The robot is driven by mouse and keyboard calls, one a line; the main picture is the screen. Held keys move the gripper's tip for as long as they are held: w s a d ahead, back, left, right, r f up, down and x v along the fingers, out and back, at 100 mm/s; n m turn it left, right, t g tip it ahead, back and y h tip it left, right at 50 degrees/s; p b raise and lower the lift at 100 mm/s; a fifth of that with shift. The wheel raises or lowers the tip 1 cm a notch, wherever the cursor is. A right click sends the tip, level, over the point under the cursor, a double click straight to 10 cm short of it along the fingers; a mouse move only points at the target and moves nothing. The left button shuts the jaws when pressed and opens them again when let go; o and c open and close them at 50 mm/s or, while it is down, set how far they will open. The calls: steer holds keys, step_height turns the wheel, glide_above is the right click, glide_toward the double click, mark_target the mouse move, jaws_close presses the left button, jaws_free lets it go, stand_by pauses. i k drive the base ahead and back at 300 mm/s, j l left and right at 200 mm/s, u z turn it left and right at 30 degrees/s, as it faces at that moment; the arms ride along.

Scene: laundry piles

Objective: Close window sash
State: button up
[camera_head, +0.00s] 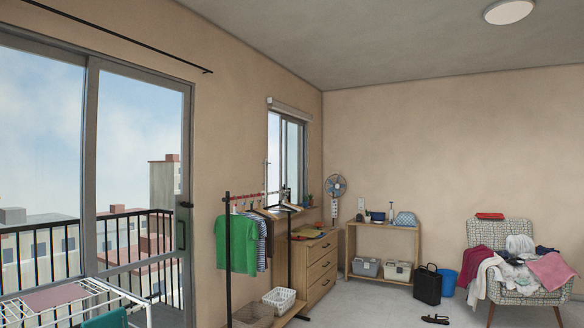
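A grey-framed sliding window (282,155) is set in the left wall near the far corner, above the dresser, with a rolled blind at its top. A vertical frame member divides its glass. It is seen at a steep angle and is small, so I cannot tell how far its sash stands open. Clothes and things on the rack and sill hide its lower edge. A larger sliding glass door (190,160) with a dark handle is nearer on the left, facing a railed balcony. My gripper is not in view.
A clothes rack (229,240) with a green shirt (238,243) stands before the wooden dresser (320,262). A drying rack (100,287) is at lower left. A laundry-covered armchair (503,232) is at right. Open floor lies at the centre front.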

mark_target(281, 118)
steer(key=i, duration=7.35)
steer(key=l+z, duration=0.05)
steer(key=l, duration=0.1)
